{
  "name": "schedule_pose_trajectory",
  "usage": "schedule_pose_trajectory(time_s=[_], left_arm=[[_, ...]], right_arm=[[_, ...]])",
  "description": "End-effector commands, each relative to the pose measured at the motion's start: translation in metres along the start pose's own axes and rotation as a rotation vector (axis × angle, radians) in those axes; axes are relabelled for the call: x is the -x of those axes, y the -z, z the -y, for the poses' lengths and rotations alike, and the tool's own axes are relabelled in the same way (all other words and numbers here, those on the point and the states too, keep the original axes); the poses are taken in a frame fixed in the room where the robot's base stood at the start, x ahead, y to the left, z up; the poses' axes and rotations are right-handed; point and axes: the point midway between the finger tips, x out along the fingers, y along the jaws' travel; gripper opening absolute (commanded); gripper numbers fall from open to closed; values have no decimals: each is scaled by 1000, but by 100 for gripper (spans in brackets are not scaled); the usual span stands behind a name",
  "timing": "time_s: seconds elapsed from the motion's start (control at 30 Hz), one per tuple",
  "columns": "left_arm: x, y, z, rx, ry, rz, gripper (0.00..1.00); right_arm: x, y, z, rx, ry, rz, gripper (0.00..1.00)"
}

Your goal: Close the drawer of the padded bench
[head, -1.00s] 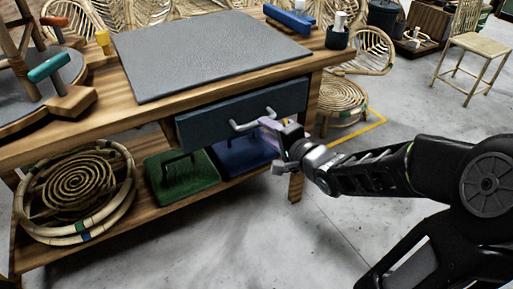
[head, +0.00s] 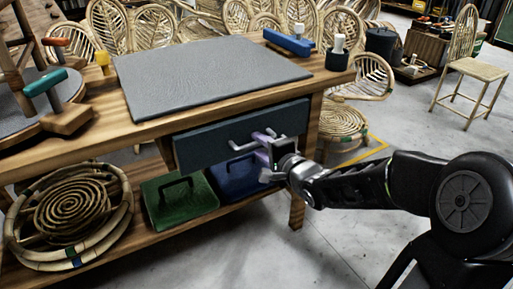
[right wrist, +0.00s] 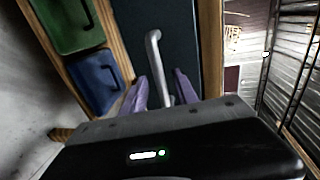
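The padded bench (head: 90,128) is wooden, with a grey pad (head: 210,70) on top. Its dark blue-grey drawer (head: 205,148) sits under the top; I cannot tell exactly how far out it stands. A pale metal bar handle (head: 238,146) is on the drawer front. My right gripper (head: 266,146) is at the handle's right part, with purple fingers. In the right wrist view the handle (right wrist: 153,50) passes between the two fingers, which stand apart on either side of it. The gripper (right wrist: 160,92) is open around the handle. My left gripper is out of view.
The lower shelf holds a green box (head: 180,202), a blue box (head: 235,178) and coiled rattan (head: 72,208). A blue tool (head: 289,42) and a dark cup (head: 337,60) stand on the bench's right end. The floor (head: 300,262) in front is clear.

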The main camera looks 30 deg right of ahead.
Motion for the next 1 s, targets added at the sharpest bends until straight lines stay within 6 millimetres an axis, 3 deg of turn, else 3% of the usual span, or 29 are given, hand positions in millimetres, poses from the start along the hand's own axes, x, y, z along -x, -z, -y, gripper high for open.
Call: schedule_pose_trajectory(time_s=[0.2,0.47,0.9,1.0], left_arm=[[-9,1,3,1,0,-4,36],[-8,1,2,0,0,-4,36],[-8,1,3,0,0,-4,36],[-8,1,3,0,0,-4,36]], right_arm=[[-22,0,-1,1,-1,0,35],[-23,0,0,0,0,0,35],[-22,0,0,0,0,-1,1],[-22,0,0,0,-1,-1,0]])
